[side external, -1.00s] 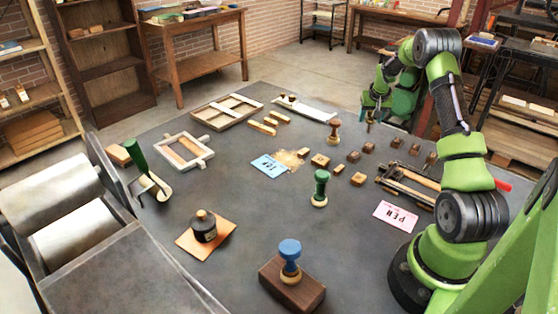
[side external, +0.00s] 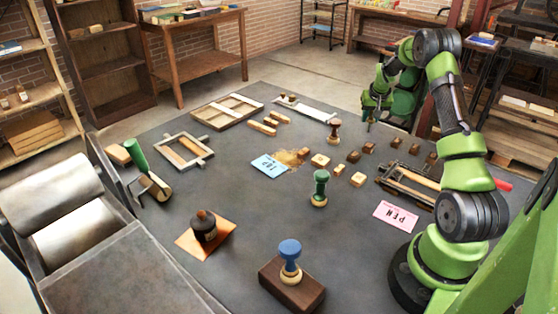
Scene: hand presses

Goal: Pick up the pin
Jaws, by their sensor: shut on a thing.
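My gripper (side external: 370,122) is at the far right part of the dark table, beyond the row of small wooden blocks, pointing down. It is shut on a small thin thing, which seems to be the pin. The thing is too small and too far off to make out its shape, and the fingers hide most of it. I cannot tell whether it touches the table top. No other pin stands out on the table.
A brown-handled stamp (side external: 333,131) stands left of my gripper. Several small wooden blocks (side external: 395,142) lie nearer the camera. A wooden frame tool (side external: 408,183), a pink card (side external: 396,215) and a green-handled stamp (side external: 320,188) are nearer still. A pale board (side external: 307,107) lies further left.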

